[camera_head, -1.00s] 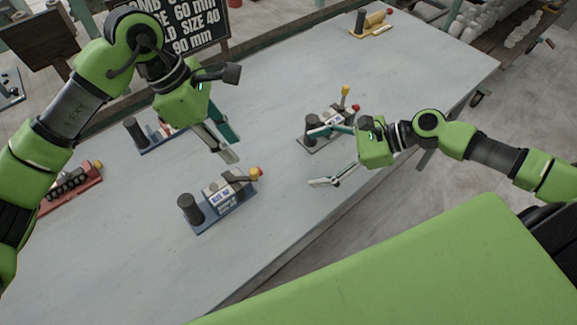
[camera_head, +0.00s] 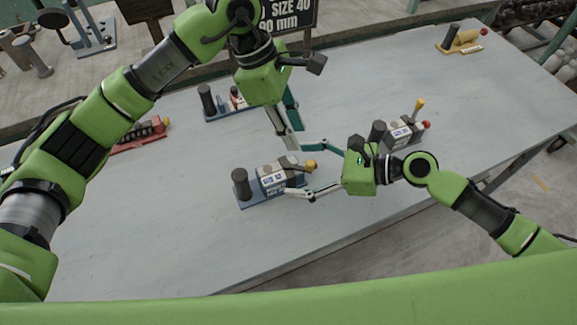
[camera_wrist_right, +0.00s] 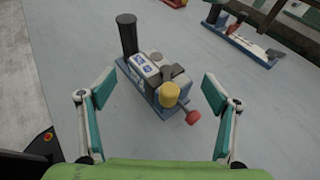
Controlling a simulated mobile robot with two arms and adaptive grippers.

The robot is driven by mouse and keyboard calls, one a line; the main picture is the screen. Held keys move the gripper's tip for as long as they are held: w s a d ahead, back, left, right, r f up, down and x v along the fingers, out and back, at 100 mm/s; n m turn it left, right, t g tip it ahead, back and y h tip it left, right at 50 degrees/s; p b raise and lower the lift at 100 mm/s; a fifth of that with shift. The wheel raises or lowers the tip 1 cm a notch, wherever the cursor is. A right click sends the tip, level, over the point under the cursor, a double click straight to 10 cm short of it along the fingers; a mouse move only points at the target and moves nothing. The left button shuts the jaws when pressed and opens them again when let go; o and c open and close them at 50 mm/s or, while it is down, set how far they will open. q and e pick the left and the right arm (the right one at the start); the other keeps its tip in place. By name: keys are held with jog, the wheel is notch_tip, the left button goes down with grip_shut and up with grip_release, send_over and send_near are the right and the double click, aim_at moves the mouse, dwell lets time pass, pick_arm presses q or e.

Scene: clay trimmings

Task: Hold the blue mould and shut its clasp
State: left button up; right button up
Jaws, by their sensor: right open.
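The blue mould (camera_head: 243,202) stands on the table in the middle of the head view. It has a blue base, a dark upright post, a pale labelled block and a yellow knob (camera_head: 311,165) at its right end. The right wrist view shows this mould (camera_wrist_right: 145,72) ahead between the fingers, with the yellow knob and a red knob at its near end. Whether its clasp is shut I cannot tell. My right gripper (camera_head: 294,170) is open around the mould's right end, apart from it. My left gripper (camera_head: 297,141) hangs above and behind the mould, open and empty.
A similar mould on a grey base (camera_head: 400,132) stands behind my right gripper. Another blue-based one (camera_head: 216,117) is at the back, a red one (camera_head: 140,140) at the left and a yellow one (camera_head: 462,45) at the far right. The front-left table is clear.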

aim_at(275, 168)
jog(key=shift+x, duration=1.9)
